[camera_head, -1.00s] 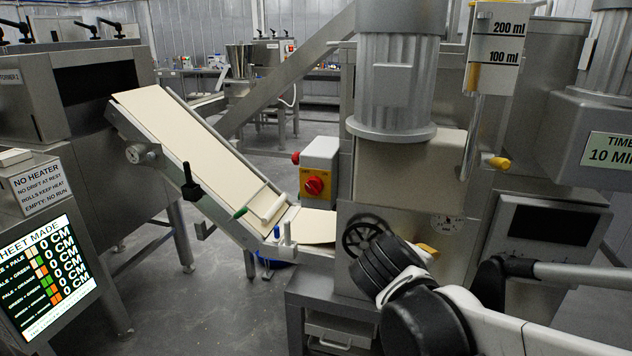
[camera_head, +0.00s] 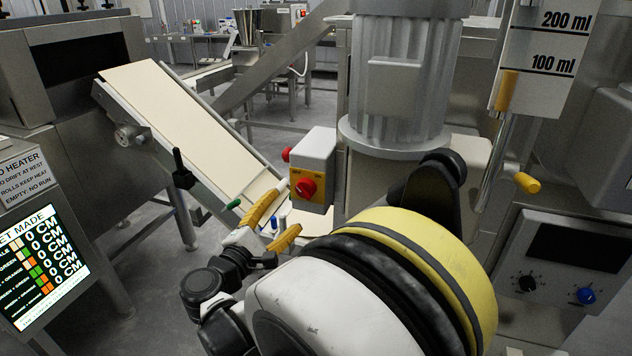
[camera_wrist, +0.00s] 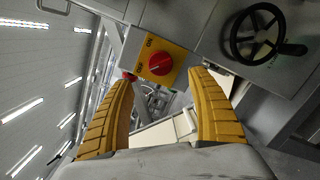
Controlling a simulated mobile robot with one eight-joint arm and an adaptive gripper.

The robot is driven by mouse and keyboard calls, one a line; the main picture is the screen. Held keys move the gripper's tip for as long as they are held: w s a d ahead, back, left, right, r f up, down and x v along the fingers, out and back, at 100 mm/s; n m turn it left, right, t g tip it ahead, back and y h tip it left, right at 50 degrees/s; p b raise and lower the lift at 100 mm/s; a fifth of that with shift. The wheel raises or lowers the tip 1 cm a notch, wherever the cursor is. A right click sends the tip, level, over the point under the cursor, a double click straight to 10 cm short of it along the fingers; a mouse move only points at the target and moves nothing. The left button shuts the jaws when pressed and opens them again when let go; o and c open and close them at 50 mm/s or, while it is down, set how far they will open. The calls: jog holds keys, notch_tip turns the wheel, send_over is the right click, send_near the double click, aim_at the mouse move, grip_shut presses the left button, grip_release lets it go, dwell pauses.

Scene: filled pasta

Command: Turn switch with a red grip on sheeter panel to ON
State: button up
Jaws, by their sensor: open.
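The switch with the red grip (camera_head: 305,188) sits on a yellow plate on the front of a small white box (camera_head: 317,152). In the wrist view the red grip (camera_wrist: 160,64) lies beyond the fingertips, near the middle, with ON and OFF lettering on the yellow plate (camera_wrist: 150,45). A red button (camera_head: 286,154) is on the box's left side. My gripper (camera_head: 280,220) is open and empty, its yellow fingers just left of and below the switch in the head view. In the wrist view my gripper (camera_wrist: 160,85) has its fingers wide apart, not touching the switch.
A sloping conveyor with a pale dough sheet (camera_head: 180,120) lies left of the switch. A large grey motor (camera_head: 400,80) stands to the right. A black handwheel (camera_wrist: 258,35) is right of the switch in the wrist view. A lit display (camera_head: 40,260) stands at left.

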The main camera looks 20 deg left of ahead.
aim_at(303, 192)
jog(key=w, duration=0.3)
jog(key=w+d+b, duration=0.1)
jog(key=w, duration=0.2)
jog(key=w+d+b, duration=0.1)
jog(key=w, duration=0.2)
jog(key=shift+w, duration=0.25)
jog(key=shift+r, duration=0.1)
jog(key=c, duration=1.2)
